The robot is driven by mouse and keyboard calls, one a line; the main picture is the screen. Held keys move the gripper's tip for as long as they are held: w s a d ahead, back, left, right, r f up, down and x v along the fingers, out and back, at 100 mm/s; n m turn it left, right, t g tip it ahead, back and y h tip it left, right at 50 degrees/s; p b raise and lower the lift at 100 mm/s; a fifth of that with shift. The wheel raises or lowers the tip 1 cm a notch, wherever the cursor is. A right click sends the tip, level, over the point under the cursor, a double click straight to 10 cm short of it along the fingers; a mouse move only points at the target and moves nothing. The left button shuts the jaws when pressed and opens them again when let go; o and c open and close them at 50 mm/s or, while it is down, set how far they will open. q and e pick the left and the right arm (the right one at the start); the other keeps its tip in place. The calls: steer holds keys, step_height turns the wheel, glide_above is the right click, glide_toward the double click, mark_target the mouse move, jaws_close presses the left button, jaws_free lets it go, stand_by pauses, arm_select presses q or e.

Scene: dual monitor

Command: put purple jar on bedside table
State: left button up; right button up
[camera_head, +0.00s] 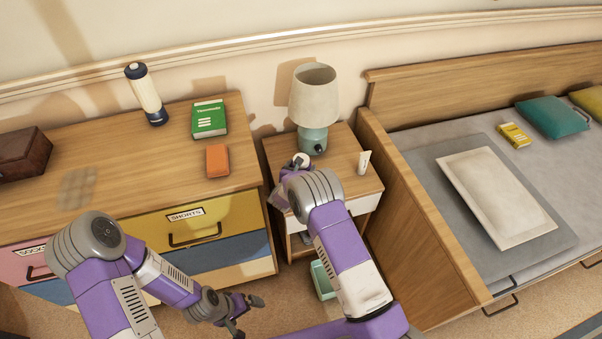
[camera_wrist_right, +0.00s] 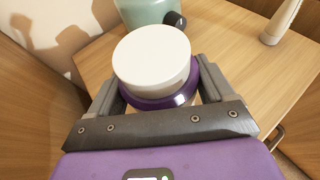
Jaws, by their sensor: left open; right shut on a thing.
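The purple jar (camera_wrist_right: 158,98) has a white lid and sits between the fingers of my right gripper (camera_wrist_right: 160,82), which is shut on it. In the head view the white lid (camera_head: 302,159) shows at the front left of the bedside table (camera_head: 338,176), in front of the lamp. I cannot tell whether the jar's base touches the tabletop; the gripper hides it. My left gripper (camera_head: 243,308) is open and empty, low in front of the dresser.
A lamp (camera_head: 313,105) with a green base stands at the back of the bedside table, close to the jar. A white tube (camera_head: 364,162) stands at its right. A dresser (camera_head: 140,160) flanks it left, a bed (camera_head: 440,215) right. A green bin (camera_head: 323,281) is below.

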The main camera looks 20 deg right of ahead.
steer(key=shift+f, duration=1)
steer(key=shift+f, duration=0.2)
steer(key=o, duration=1.2)
steer(key=shift+r, duration=0.1)
